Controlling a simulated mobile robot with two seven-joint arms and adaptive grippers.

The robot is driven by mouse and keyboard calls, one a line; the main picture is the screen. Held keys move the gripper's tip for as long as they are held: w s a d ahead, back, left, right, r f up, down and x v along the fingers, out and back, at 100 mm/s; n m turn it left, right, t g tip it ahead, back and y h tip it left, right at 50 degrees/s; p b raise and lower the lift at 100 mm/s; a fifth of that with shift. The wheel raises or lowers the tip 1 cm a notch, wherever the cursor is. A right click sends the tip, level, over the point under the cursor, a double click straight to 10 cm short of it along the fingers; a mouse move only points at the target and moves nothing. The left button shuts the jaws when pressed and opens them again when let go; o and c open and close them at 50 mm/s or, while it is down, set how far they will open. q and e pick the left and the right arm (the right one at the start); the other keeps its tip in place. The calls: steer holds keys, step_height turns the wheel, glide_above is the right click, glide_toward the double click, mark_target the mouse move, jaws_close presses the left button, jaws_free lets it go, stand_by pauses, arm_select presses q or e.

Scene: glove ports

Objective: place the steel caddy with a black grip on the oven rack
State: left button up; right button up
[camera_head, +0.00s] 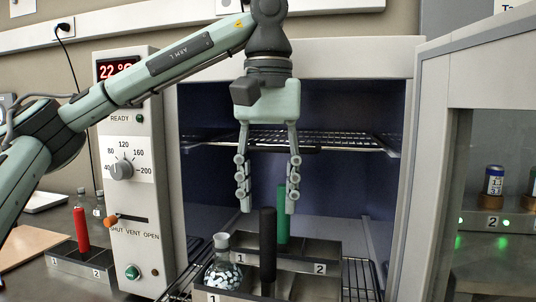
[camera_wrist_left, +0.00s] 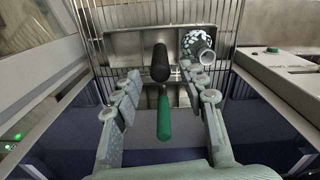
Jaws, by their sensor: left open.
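The steel caddy with a black grip (camera_head: 268,238) stands low in the oven opening, cut off by the bottom of the head view. Its left compartment, labelled 1, holds a glass flask (camera_head: 222,268) with black-and-white contents. In the left wrist view its black grip (camera_wrist_left: 160,63) and steel tray (camera_wrist_left: 128,42) show against the wires of the lower oven rack (camera_wrist_left: 222,20); the caddy appears to stand on them. My left gripper (camera_head: 267,211) points down with fingers apart, close above the black grip and empty. The wrist view shows the grip between and beyond the fingertips (camera_wrist_left: 162,78). My right gripper is not in view.
A caddy with a green grip (camera_head: 283,215) stands just behind. An upper oven rack (camera_head: 325,138) crosses behind my gripper. A red-grip caddy (camera_head: 81,262) stands left of the control panel (camera_head: 130,180). The oven door (camera_head: 430,150) is at the right.

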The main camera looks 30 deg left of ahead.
arm_select(q)
steer(key=shift+r, duration=2.15)
